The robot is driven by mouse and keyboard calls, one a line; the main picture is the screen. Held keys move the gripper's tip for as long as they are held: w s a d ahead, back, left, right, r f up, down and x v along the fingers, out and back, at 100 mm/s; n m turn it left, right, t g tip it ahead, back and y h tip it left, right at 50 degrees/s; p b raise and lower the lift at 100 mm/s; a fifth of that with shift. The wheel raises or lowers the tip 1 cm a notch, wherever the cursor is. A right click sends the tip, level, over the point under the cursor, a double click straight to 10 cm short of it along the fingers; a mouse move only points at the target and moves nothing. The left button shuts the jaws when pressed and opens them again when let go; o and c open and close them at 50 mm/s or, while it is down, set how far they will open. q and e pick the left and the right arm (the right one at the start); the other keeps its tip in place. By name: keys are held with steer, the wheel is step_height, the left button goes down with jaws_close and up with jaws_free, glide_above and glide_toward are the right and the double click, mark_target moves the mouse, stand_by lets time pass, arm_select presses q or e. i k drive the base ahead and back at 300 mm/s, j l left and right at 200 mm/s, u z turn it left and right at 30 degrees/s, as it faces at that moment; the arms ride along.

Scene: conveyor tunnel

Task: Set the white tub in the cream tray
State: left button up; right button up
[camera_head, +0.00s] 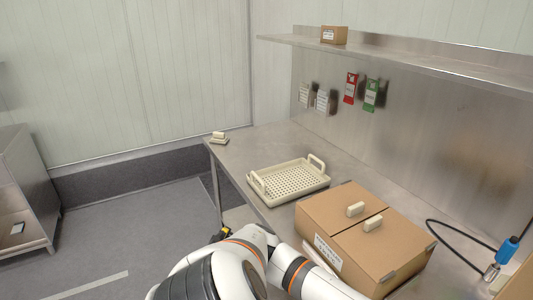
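The cream tray (271,204) lies on the steel table, perforated in its floor, with a raised handle at each end. It looks empty. What is inside the box is hidden. One white arm of mine crosses the bottom of the view, in front of the table and box. No gripper fingers show clearly.
A small pale object (219,136) sits at the table's far left corner. A blue-handled tool (508,249) with a black cable lies at the right. A shelf (400,47) holding a small carton (334,35) runs above the table. Bare table (262,145) lies behind the tray.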

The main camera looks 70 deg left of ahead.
mark_target(288, 182)
steer(key=j+u, duration=0.3)
steer(key=j, duration=2.45)
